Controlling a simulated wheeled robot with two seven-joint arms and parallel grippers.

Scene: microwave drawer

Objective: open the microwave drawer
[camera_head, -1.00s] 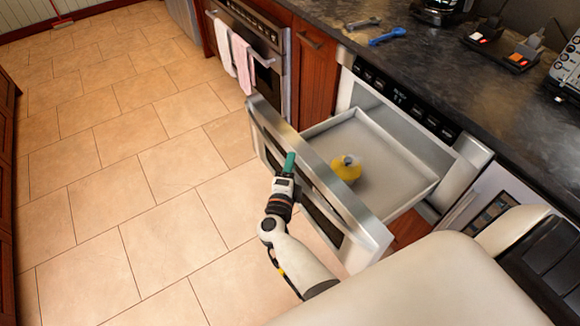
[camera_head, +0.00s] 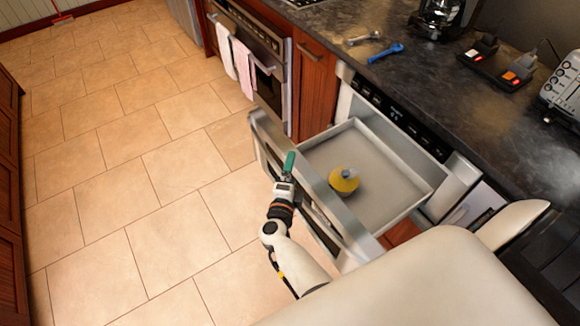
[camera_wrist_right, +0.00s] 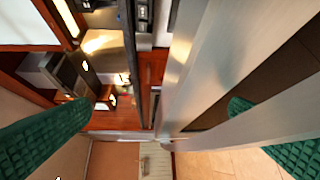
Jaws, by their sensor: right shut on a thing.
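The microwave drawer (camera_head: 330,215) is slid well out from the silver microwave body (camera_head: 462,183) under the counter. Its pale tray (camera_head: 385,190) is exposed, and a round yellow thing (camera_head: 343,183) lies in it. My right gripper (camera_head: 289,163) is at the outer side of the drawer front, near its top edge, with a green fingertip showing. In the right wrist view its two green fingers (camera_wrist_right: 160,130) stand on either side of the silver front, the right one partly hidden behind a bar. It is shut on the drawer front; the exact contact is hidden. My left gripper is not in view.
The dark counter (camera_head: 440,85) holds a blue wrench (camera_head: 386,53), a grey wrench (camera_head: 363,38), tools with orange parts (camera_head: 515,75) and a toaster (camera_head: 565,88). An oven (camera_head: 262,60) with hanging towels is farther left. The tiled floor (camera_head: 130,190) left of the drawer is clear.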

